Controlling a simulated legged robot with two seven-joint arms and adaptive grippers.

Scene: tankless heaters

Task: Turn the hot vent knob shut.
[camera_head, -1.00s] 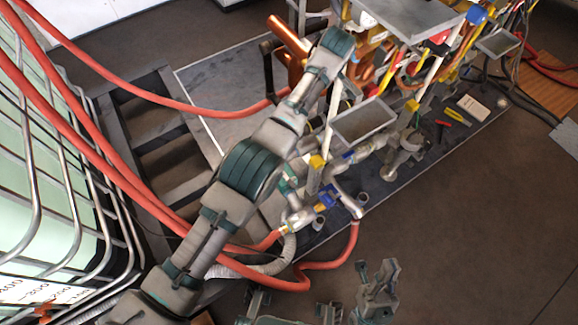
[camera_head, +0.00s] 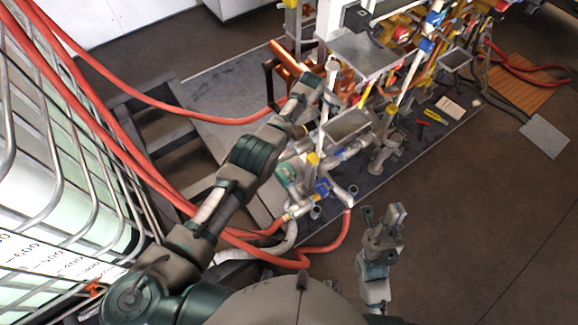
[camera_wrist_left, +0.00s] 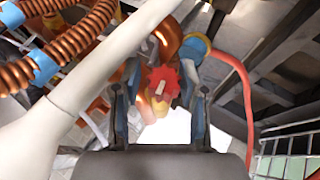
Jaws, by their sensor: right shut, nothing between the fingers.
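A red knob with a lobed rim (camera_wrist_left: 163,82) shows in the left wrist view, in front of orange pipework. I cannot tell for certain that it is the hot vent knob. My left gripper (camera_wrist_left: 160,95) is open, its two fingers apart to the left and right of the knob; neither is seen to touch it. In the head view my left arm reaches to the pipe rig, and its fingers and the knob are hard to make out there. My right gripper (camera_head: 382,217) is shut and empty, over the floor in front of the rig.
A pale pipe (camera_wrist_left: 85,80) crosses the left of the wrist view, close to the left finger. Red hoses (camera_head: 235,120) run past my left arm. A caged tank (camera_head: 60,190) stands at the left. The brown floor (camera_head: 480,230) at the right is clear.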

